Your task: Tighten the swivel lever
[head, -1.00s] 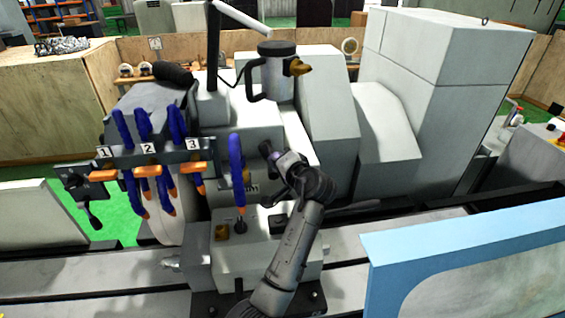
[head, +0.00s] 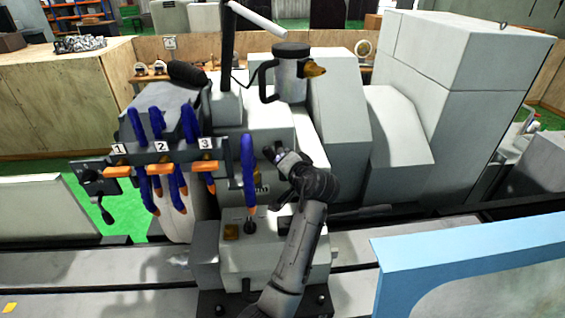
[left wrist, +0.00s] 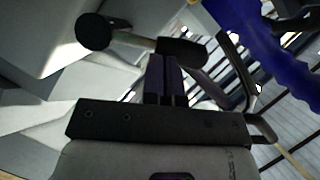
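A lever with a black round knob (left wrist: 93,31), a pale shaft and a dark block at its other end crosses the left wrist view; it looks like the swivel lever. My left gripper (left wrist: 163,62) has its two dark fingers close together, with the tips right at the shaft beside the dark block. Whether they touch or pinch it cannot be told. In the head view my left gripper (head: 280,155) is at the front of the grey machine (head: 267,125), right of a blue hose, and mostly hides the lever. My right gripper is not in view.
Blue hoses with orange nozzles (head: 247,172) hang just left of my gripper; one also shows close in the left wrist view (left wrist: 262,50). A grey jug-like vessel (head: 291,75) stands above. A light blue panel (head: 470,250) is at the lower right.

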